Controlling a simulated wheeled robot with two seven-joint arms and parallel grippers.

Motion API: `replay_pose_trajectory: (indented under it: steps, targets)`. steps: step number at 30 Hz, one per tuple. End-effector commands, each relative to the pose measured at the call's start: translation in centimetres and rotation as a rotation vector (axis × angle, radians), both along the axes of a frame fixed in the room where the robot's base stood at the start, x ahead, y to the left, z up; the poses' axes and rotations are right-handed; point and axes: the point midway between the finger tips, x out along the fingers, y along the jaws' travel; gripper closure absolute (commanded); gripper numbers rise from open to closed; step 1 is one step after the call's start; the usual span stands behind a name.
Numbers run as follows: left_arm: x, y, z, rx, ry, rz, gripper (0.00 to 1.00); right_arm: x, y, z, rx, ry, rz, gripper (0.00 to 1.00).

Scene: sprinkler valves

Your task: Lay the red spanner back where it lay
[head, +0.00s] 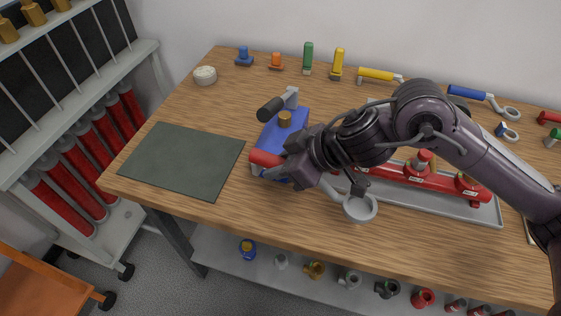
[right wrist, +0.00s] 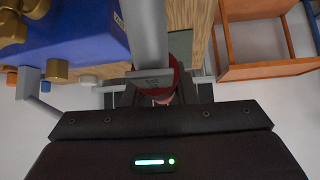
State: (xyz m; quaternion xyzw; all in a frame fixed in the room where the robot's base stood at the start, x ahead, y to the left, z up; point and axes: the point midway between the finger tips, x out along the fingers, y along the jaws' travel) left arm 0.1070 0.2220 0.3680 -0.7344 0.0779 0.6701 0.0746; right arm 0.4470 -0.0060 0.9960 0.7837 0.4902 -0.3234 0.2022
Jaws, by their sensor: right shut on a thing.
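The red spanner has a red handle (head: 265,158), a grey shaft and a grey ring head (head: 360,207). My right gripper (head: 285,169) is shut on it near the handle, in front of the blue vise (head: 290,128). The ring end points right, over the front edge of the grey tray. In the right wrist view the grey shaft (right wrist: 146,35) runs up from between the fingers (right wrist: 155,95), with red behind them. Whether the spanner touches the table or vise is unclear. My left gripper is out of view.
The tray (head: 440,211) holds a red pipe assembly (head: 400,175), partly hidden by my arm. A dark green mat (head: 185,160) lies bare at left. Yellow (head: 376,74) and blue (head: 468,93) spanners lie at the back, near small valves. A white round piece (head: 205,75) sits back left.

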Motion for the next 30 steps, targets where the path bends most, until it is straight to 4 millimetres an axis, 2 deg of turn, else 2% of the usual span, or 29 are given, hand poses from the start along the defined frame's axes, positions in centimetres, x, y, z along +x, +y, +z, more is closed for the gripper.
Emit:
replay_pose_trajectory:
  steps: [2, 9, 21, 30]
  targets:
    - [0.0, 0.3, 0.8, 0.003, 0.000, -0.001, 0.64, 0.0, 0.0, 0.4, 0.004, 0.001, -0.001, 1.00]
    - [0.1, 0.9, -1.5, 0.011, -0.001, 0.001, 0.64, 0.0, 0.0, -2.9, 0.002, 0.000, -0.001, 1.00]
    - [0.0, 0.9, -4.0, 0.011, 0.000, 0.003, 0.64, 0.0, 0.0, -7.2, 0.003, 0.001, -0.002, 1.00]
    - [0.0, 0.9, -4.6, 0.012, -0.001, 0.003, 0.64, 0.0, 0.0, -8.3, 0.001, -0.002, -0.002, 1.00]
